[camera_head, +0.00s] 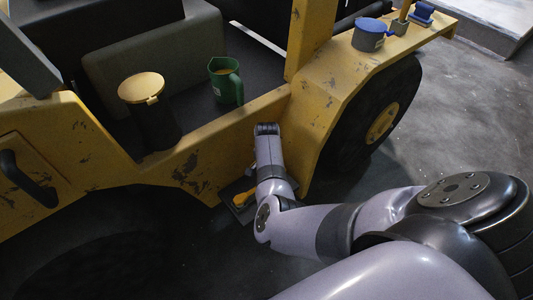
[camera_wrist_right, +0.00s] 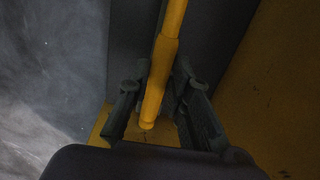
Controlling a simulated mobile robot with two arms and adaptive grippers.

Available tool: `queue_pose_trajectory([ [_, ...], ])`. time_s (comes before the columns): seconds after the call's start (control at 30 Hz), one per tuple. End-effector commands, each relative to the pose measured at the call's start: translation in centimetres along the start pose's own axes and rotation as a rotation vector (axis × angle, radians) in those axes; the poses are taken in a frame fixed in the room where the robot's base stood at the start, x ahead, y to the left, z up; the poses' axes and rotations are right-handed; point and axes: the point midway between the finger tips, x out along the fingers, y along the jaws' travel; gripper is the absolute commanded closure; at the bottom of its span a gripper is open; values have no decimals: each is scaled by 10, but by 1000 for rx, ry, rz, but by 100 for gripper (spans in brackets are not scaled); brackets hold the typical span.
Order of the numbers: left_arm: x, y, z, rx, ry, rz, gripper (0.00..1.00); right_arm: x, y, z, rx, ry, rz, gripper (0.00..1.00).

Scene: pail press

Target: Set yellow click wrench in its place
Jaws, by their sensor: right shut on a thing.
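The yellow click wrench (camera_wrist_right: 163,68) runs between the two dark fingers of my right gripper (camera_wrist_right: 160,108) in the right wrist view. The gripper is shut on its yellow handle. In the head view a small yellow part of the wrench (camera_head: 243,197) shows beside my right arm, over a dark step or tray (camera_head: 234,188) low on the yellow vehicle. My arm hides the right gripper there. I cannot tell whether the wrench touches the dark surface. My left gripper is not in view.
The yellow vehicle (camera_head: 182,168) fills much of the head view. A green jug (camera_head: 226,82) and a dark, yellow-lidded pail (camera_head: 147,112) stand on its floor. A blue-lidded pot (camera_head: 368,38) sits on the fender above the wheel (camera_head: 384,118). Grey floor (camera_head: 462,120) is clear at right.

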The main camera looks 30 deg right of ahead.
Motion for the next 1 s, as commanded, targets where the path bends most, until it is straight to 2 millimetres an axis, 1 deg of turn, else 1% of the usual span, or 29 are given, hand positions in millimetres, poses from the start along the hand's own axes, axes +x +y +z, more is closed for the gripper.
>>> queue_pose_trajectory([
  [0.1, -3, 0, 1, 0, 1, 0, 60, 0, 0, 0, 0, 1, -1, 100],
  [0.33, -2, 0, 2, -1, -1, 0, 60, 0, 0, 0, 0, 1, -1, 100],
  [0.37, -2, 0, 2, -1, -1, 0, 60, 0, 0, 0, 0, 1, -1, 81],
  [0.7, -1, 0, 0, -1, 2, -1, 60, 0, 0, 0, 0, 1, 0, 58],
  [0.9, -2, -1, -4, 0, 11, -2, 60, 0, 0, 0, 0, 0, 0, 58],
  [1.0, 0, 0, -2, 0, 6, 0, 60, 0, 0, 0, 0, 0, 1, 58],
])
